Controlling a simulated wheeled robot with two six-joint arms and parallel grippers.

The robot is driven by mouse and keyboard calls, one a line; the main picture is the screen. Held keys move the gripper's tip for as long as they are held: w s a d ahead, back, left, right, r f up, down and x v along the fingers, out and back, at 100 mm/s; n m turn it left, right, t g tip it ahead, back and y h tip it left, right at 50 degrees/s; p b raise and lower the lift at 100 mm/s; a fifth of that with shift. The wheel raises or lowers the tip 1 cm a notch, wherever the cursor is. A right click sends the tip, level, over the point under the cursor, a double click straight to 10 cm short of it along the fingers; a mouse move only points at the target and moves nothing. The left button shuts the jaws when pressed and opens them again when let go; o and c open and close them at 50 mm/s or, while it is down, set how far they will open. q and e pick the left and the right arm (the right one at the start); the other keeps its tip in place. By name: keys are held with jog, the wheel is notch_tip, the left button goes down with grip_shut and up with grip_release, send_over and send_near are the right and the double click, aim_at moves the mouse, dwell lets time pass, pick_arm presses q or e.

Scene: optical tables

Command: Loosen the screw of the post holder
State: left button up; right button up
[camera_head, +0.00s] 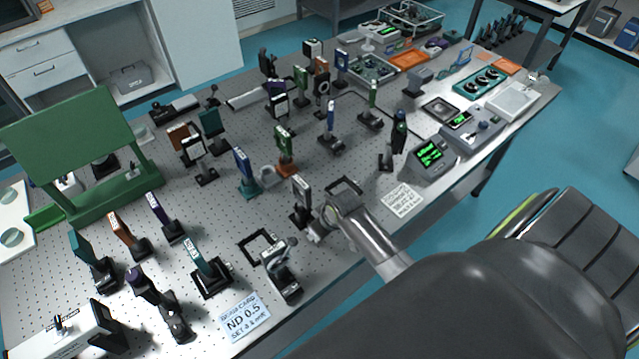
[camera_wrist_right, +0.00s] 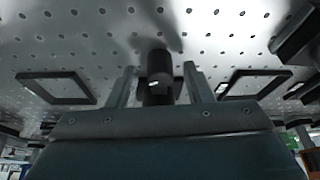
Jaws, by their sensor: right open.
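The post holder (camera_head: 301,217) is a short dark upright holder near the front edge of the table, carrying a pale-faced optic mount (camera_head: 301,190). My right gripper (camera_head: 318,229) is low beside it, on the side near me. In the right wrist view my right gripper (camera_wrist_right: 160,88) is open, with one grey finger on each side of a dark rounded part (camera_wrist_right: 158,65), which looks like the holder with its screw end facing the camera. I cannot tell whether either finger touches it. My left gripper is not in view.
Two flat black square frames lie on the perforated table, one left (camera_head: 258,246) and one right (camera_head: 345,188) of the holder. Another mount (camera_head: 282,268) stands close in front left. A printed card (camera_head: 401,199) lies to the right. Many posts stand behind.

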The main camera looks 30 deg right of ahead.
jog(key=shift+w+f, duration=0.15)
jog(key=shift+f, duration=0.15)
jog(key=c, duration=1)
jog(key=shift+a+r+m+p, duration=0.1)
jog(key=shift+r+m+p, duration=0.05)
jog(key=shift+m+p, duration=0.4)
jog(key=shift+m+h, duration=0.25)
jog(key=shift+h, duration=0.05)
jog(key=o, duration=1)
